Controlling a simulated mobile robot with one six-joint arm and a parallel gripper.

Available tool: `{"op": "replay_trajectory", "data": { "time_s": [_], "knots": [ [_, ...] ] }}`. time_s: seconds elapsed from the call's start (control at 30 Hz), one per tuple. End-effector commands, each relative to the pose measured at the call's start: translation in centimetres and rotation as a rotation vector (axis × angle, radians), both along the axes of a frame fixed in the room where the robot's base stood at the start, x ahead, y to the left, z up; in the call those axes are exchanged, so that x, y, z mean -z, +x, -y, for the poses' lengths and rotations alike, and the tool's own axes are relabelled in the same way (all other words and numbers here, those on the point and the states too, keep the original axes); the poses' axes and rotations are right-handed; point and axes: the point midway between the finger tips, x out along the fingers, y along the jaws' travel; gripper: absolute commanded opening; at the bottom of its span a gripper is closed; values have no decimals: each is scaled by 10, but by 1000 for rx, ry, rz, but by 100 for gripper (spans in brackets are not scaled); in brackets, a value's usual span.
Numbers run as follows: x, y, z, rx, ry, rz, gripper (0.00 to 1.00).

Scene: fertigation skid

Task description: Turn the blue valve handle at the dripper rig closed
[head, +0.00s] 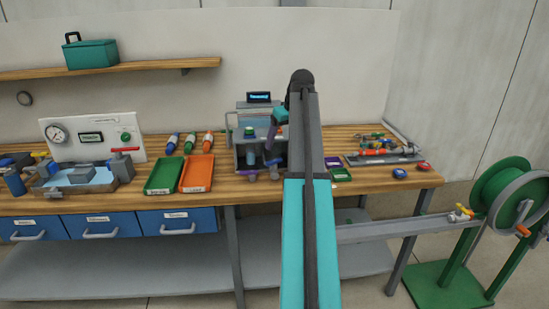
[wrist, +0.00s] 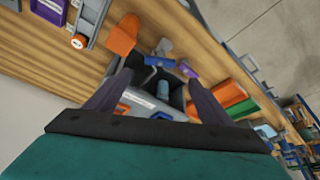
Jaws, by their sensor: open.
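The dripper rig looks to be the grey open-fronted box (head: 246,152) on the bench, left of my arm, with a blue bottle inside. In the wrist view the rig's dark box (wrist: 143,78) lies between my fingers, with the bottle (wrist: 163,90) in it. A blue-grey lever-like part (wrist: 160,50) is at its front edge, beside a purple part (wrist: 187,70) and a larger orange part (wrist: 125,34). I cannot tell for sure which is the blue valve handle. My gripper (wrist: 162,82) is open above the rig, with nothing between its fingers.
Green (head: 164,177) and orange (head: 197,175) trays sit left of the rig, with several bottles behind. A grey pipe fixture (head: 384,158) lies to the right. A small display (head: 259,97) stands behind the rig. A hose reel (head: 510,195) stands at far right.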

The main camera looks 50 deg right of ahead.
Motion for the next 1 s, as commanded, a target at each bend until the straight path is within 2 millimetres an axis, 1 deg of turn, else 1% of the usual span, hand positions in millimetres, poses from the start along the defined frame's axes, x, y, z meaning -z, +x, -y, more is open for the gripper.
{"op": "replay_trajectory", "data": {
  "time_s": [0.1, 0.6, 0.8, 1.0],
  "knots": [
    [15, 6, 1, 0, 1, -1, 75],
    [72, 29, 5, 0, 0, -1, 75],
    [86, 35, 7, 1, -1, 0, 75],
    [90, 36, 7, 1, -1, 0, 75]
  ]
}}
